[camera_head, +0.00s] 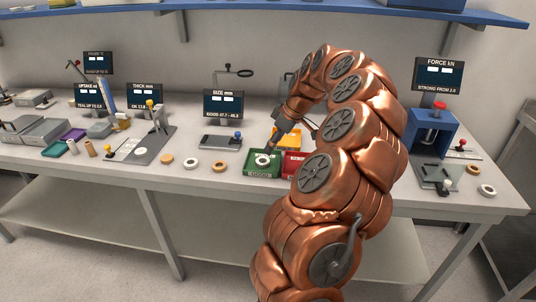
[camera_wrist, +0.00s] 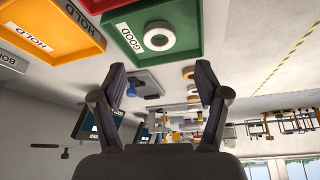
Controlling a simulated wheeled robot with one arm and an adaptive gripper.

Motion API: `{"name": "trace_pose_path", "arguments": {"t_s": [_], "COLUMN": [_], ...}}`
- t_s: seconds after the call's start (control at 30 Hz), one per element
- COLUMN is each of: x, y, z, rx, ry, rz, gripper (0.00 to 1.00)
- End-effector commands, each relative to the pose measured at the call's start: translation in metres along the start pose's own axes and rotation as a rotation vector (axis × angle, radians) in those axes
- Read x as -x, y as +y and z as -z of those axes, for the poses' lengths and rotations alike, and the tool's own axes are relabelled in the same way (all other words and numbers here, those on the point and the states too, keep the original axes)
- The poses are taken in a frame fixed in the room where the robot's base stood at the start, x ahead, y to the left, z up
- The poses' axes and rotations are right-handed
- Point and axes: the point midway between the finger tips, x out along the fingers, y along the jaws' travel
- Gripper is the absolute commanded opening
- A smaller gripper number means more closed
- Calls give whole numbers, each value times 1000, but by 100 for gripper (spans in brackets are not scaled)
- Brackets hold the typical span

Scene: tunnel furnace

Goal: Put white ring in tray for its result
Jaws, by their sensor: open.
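A white ring (camera_wrist: 160,36) lies flat in the green tray (camera_wrist: 125,28) labelled GOOD, close to the label. In the head view the same white ring (camera_head: 263,160) shows in the green tray (camera_head: 257,172). My gripper (camera_wrist: 161,80) is open with nothing between its fingers. It is apart from the ring, which appears beyond the fingertips in the wrist view. In the head view my gripper (camera_head: 274,143) is just above and behind the green tray, its fingers partly hidden. Another white ring (camera_head: 191,164) lies on the bench left of the tray.
A red tray (camera_head: 292,166) stands right of the green one, partly hidden by my arm. An orange HOLD tray (camera_wrist: 45,30) shows in the wrist view. Tan rings (camera_head: 166,159) (camera_head: 219,166) lie nearby. A size display (camera_head: 223,104) and a blue force press (camera_head: 432,131) stand on the bench.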

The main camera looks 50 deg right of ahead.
Motion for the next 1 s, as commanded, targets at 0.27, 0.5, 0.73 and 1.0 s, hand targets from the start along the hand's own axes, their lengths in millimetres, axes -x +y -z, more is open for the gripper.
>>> {"name": "trace_pose_path", "arguments": {"t_s": [0.27,0.5,0.73,1.0], "x": [36,43,42,39], "y": [1,0,-37,-188], "z": [0,0,32,92], "rx": [1,1,28,72], "ry": [2,1,-6,-96], "rz": [-5,-2,31,129], "gripper": [74,74,74,74]}}
